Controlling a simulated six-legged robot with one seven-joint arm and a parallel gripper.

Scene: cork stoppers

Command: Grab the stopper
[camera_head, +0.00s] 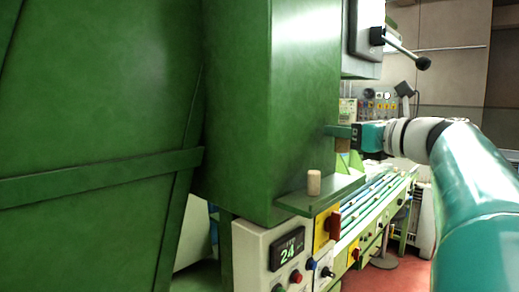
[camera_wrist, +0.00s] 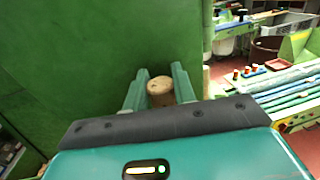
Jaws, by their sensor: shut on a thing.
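My gripper (camera_head: 338,131) reaches in from the right in the head view, beside the green machine housing. In the wrist view its two green fingers (camera_wrist: 160,73) stand on either side of a light brown cork stopper (camera_wrist: 160,88), shut on it. In the head view a brownish part of this stopper (camera_head: 343,146) shows just under the fingers; the rest is hidden. A second cork stopper (camera_head: 314,182) stands upright on a small green ledge (camera_head: 292,202), lower and to the left of my gripper, apart from it.
The tall green housing (camera_head: 300,90) is close behind the fingers. A control panel with a display reading 24 (camera_head: 287,252) is below the ledge. A conveyor with long rails (camera_head: 372,195) runs back to the right. A lever (camera_head: 405,50) juts out above my gripper.

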